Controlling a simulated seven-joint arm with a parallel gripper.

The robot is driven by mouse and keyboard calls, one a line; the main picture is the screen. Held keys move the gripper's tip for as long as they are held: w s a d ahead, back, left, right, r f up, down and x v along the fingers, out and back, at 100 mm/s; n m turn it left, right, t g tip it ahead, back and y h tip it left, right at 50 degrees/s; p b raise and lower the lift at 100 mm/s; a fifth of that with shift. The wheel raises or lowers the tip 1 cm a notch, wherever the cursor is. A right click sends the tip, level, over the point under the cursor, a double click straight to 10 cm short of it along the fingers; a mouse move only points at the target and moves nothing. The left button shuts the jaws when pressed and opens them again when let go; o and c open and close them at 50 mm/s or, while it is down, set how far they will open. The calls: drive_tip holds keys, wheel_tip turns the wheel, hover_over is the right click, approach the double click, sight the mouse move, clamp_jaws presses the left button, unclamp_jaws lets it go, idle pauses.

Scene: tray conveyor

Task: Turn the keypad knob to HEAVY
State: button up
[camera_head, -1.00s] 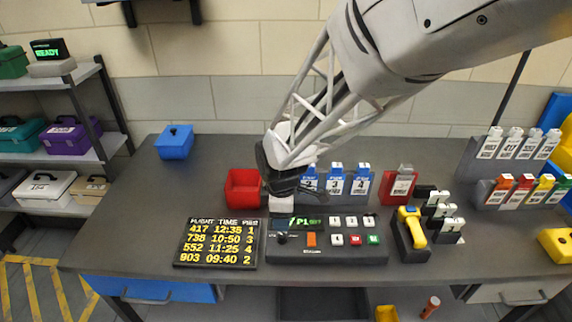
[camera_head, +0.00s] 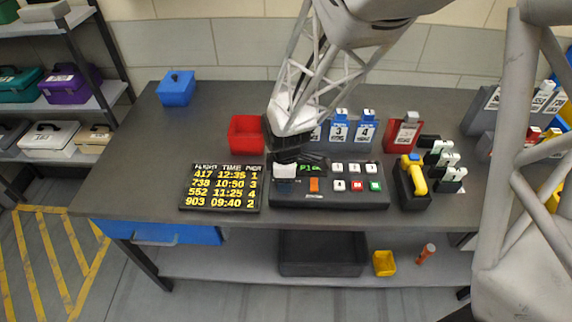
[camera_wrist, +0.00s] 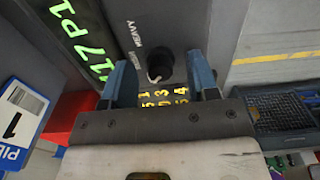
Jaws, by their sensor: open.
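The dark keypad (camera_head: 330,198) lies on the bench with a green display, white, red and green buttons and an orange button. In the wrist view its round black knob (camera_wrist: 159,66) shows beside small printed labels, one reading HEAVY (camera_wrist: 134,40). A pale mark shows on the knob's near edge; which label it points to I cannot tell. My gripper (camera_wrist: 160,62) is open, with one blue-grey finger on each side of the knob; contact is not clear.
A flight board (camera_head: 220,187) lies left of the keypad, and a red bin (camera_head: 250,133) stands behind it. A scanner in its holder (camera_head: 413,180) and a red box (camera_head: 403,135) are at right. A blue box (camera_head: 176,88) stands at the back left, with free bench around it.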

drive_tip(key=c, duration=0.9)
drive_tip(key=shift+m, duration=0.3)
drive_tip(key=m, duration=0.3)
drive_tip(key=shift+m, duration=0.4)
drive_tip(key=m, duration=0.4)
drive_tip(key=shift+m, duration=0.3)
drive_tip(key=m, duration=0.4)
drive_tip(key=shift+m, duration=2.5)
